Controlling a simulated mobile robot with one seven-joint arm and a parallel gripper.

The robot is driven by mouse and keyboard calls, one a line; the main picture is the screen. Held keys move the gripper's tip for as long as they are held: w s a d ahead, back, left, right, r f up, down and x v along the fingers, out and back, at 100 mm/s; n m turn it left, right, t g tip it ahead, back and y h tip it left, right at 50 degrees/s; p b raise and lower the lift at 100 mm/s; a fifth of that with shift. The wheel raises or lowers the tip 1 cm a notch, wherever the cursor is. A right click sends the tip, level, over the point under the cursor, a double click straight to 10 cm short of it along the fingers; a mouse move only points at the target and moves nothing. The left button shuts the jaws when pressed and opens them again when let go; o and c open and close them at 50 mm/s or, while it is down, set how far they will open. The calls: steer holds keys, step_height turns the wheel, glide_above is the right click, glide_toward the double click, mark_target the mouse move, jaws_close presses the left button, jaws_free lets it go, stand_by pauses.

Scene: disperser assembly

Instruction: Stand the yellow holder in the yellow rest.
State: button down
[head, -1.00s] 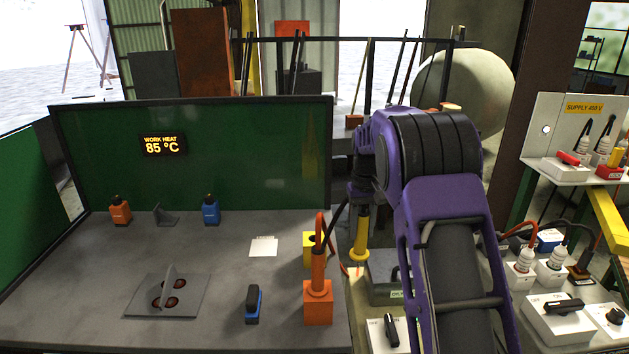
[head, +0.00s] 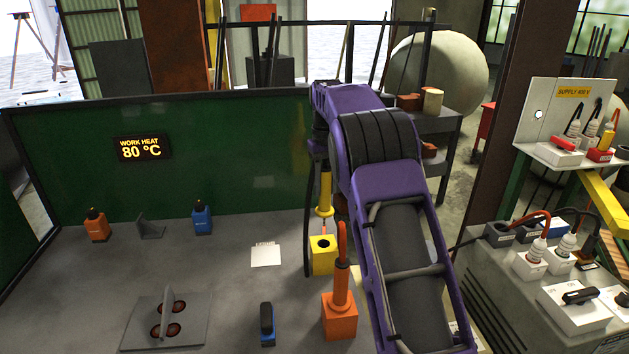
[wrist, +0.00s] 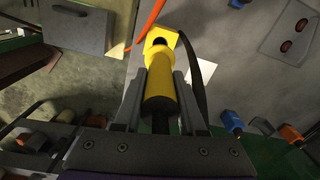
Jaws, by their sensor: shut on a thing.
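The yellow holder (head: 325,192) hangs upright, its flange and thin tip pointing down, just above the yellow rest (head: 322,258). The rest is a yellow block with a dark round hole in its top, at the table's right edge. In the head view a small gap shows between the tip and the hole. In the wrist view my gripper (wrist: 160,82) is shut on the yellow holder (wrist: 160,92), with one grey finger on each side. The yellow rest (wrist: 172,38) shows beyond the holder's end there. In the head view my arm hides most of the gripper.
An orange rest (head: 340,318) with an orange holder stands close in front of the yellow rest. A dark cable hangs just left of the yellow holder. A white card (head: 266,255) lies nearby.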

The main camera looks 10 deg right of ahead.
mark_target(325, 167)
steer(key=shift+f, duration=3.3)
steer(key=shift+f+b, duration=0.65)
steer(key=shift+f, duration=1.3)
steer(key=shift+c, duration=2)
jaws_free()
step_height(325, 167, up, 17)
steer(key=shift+r+p, duration=0.2)
steer(key=shift+p, duration=0.45)
